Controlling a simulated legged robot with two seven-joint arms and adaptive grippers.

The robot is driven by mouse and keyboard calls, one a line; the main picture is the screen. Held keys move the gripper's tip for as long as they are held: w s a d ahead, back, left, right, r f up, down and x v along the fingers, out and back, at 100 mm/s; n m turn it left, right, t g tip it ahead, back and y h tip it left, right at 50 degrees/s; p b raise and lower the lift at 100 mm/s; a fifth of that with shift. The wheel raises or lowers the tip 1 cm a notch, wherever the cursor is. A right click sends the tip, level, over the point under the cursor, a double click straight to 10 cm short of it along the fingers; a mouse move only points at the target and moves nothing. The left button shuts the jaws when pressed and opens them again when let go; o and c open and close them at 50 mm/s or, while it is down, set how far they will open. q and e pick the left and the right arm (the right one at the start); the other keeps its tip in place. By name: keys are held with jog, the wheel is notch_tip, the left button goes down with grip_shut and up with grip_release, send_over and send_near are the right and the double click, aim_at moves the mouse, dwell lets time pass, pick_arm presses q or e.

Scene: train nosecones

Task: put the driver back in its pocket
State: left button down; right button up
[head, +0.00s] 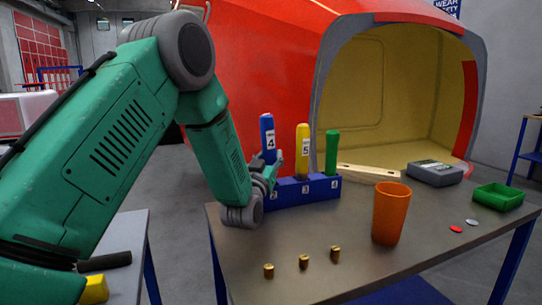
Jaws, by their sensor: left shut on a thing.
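A blue driver (267,136) with a white label reading 4 stands upright at the left end of the blue rack (318,191). My left gripper (270,172) is shut on the blue driver, low on its body. The gripper hides the driver's lower end, so I cannot tell whether it is in a pocket or just above or beside one. A yellow driver (302,148) labelled 5 and a green driver (332,152) stand upright in the rack to the right. White number labels show on the rack's front. My right gripper is not in view.
An orange cup (390,214) and several brass pieces (304,261) stand in front of the rack on the table (345,268). A wooden strip (368,172), a grey case (434,173) and a green tray (498,197) lie right. The red nosecone (270,60) rises behind.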

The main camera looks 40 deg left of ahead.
pick_arm(q)
notch_tip(320, 180, down, 2)
jog(key=shift+s+g, duration=0.15)
jog(key=shift+g, duration=0.15)
jog(key=shift+a+f, duration=0.15)
jog(key=shift+f, duration=0.1)
jog(key=shift+w+a+f, duration=0.25)
jog(key=shift+w+f, duration=0.05)
jog(key=shift+w, duration=0.2)
jog(key=shift+s+r+b, duration=0.2)
jog(key=shift+b, duration=0.1)
jog(key=shift+d+r, duration=0.1)
jog(key=shift+d, duration=0.15)
jog(key=c, duration=1.2)
grip_release()
jog(key=shift+a, duration=0.1)
